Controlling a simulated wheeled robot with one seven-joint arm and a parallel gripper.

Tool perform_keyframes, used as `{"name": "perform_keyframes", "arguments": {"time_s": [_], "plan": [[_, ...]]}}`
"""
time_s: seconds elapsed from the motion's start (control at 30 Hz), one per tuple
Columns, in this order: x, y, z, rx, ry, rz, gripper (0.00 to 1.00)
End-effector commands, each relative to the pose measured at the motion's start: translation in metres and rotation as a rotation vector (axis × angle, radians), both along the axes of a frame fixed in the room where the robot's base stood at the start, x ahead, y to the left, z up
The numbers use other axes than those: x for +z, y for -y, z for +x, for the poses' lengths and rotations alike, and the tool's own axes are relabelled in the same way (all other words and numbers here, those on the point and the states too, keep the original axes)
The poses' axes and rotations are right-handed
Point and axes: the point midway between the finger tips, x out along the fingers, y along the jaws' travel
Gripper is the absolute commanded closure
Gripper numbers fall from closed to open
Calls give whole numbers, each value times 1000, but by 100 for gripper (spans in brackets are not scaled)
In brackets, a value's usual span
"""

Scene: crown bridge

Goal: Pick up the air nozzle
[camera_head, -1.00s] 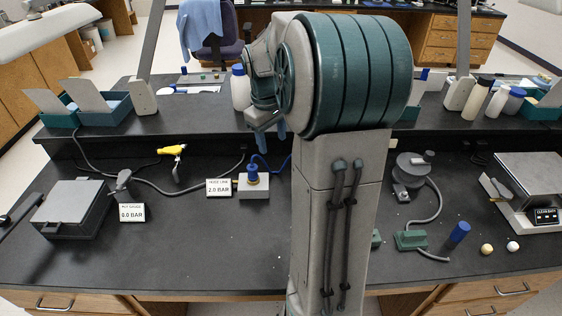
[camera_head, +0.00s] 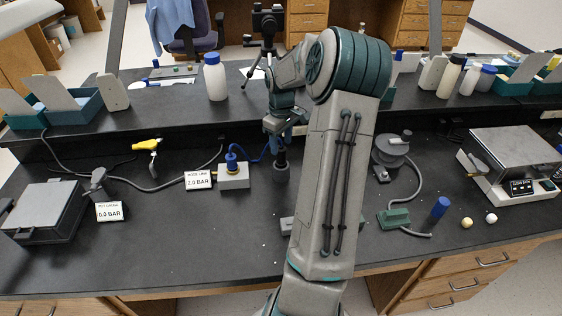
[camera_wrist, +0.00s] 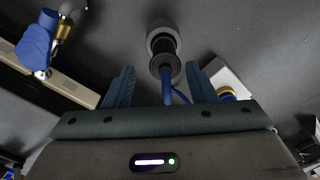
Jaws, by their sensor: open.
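The air nozzle appears to be the dark upright piece (camera_head: 281,158) at the end of the blue hose (camera_head: 245,156), standing on a round base on the bench. In the wrist view this dark stepped piece (camera_wrist: 163,62) stands between my finger lines, with blue hose at its near end. My gripper (camera_head: 281,130) is above it, pointing down. In the wrist view my gripper (camera_wrist: 160,82) is open, with one blue finger on each side of the piece. I cannot tell whether either finger touches it.
The hose line box (camera_head: 234,176), marked 2.0 bar, stands left of the nozzle. A yellow tool (camera_head: 147,145) is farther left. A blue object with a brass fitting (camera_wrist: 40,42) shows in the wrist view. The raised shelf (camera_head: 330,108) runs behind.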

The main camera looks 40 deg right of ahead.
Motion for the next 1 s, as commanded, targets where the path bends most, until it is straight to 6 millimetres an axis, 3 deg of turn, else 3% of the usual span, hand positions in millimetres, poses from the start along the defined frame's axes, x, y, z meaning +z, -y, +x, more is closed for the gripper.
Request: {"name": "perform_keyframes", "arguments": {"time_s": [0.17,0.43,0.73,0.77,0.9,1.0], "plan": [[-13,-1,-2,0,-1,1,49],[-50,-5,-6,0,0,2,49],[-56,-5,-6,0,1,-1,49],[-56,-5,-6,0,1,-1,55],[-56,-5,-6,0,1,-1,94],[-56,-5,-6,0,1,-1,98]]}}
